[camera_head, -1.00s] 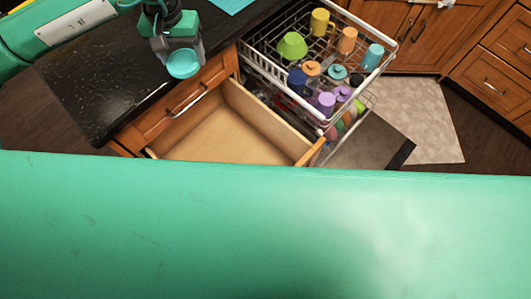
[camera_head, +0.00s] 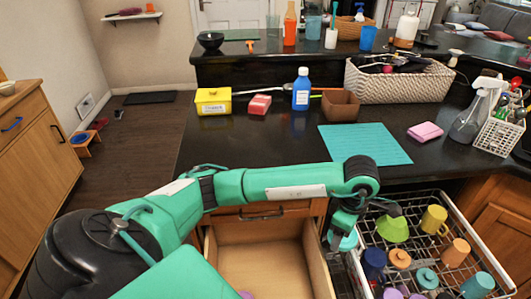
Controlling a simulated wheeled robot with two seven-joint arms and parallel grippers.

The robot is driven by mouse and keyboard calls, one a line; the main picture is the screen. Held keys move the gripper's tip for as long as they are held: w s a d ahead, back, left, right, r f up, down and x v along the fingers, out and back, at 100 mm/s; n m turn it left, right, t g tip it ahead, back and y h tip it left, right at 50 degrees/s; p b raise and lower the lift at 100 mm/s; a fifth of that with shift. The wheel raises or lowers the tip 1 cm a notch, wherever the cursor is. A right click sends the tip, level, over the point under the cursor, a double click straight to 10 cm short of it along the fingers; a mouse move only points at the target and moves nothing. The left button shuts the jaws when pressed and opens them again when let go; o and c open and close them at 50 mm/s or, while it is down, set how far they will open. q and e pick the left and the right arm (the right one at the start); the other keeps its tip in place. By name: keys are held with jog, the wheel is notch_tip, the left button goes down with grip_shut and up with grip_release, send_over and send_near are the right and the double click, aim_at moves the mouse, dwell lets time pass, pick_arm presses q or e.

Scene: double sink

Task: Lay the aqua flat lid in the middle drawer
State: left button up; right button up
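The aqua lid (camera_head: 344,243) is a small round piece at the tip of my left gripper (camera_head: 342,232), mostly covered by the gripper. The fingers look closed on it. The gripper hangs near the right side of the open drawer (camera_head: 262,262), between the drawer and the dish rack. The drawer has a pale wooden interior, and its near part is hidden by my arm and the picture's edge. The height of the lid above the drawer is hard to judge. My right gripper is not in view.
The pulled-out dish rack (camera_head: 450,206) holds several colourful cups and lids, close right of the gripper.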

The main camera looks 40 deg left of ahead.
pick_arm(q)
notch_tip(320, 180, down, 6)
jog(key=r+n, duration=0.1)
jog(key=n, duration=0.8)
jog(key=n+b, duration=0.3)
jog(key=n, duration=2.1)
send_over(289, 296)
notch_tip(289, 296, down, 15)
jog(key=f, duration=1)
jog(key=s+f+b, duration=0.1)
jog(key=f, duration=0.4)
jog(key=shift+d+f, duration=0.2)
jog(key=shift+d, duration=0.05)
notch_tip(289, 296, down, 4)
jog(key=shift+f+b, duration=0.25)
jog(key=shift+b, duration=0.05)
jog(key=shift+f, duration=0.35)
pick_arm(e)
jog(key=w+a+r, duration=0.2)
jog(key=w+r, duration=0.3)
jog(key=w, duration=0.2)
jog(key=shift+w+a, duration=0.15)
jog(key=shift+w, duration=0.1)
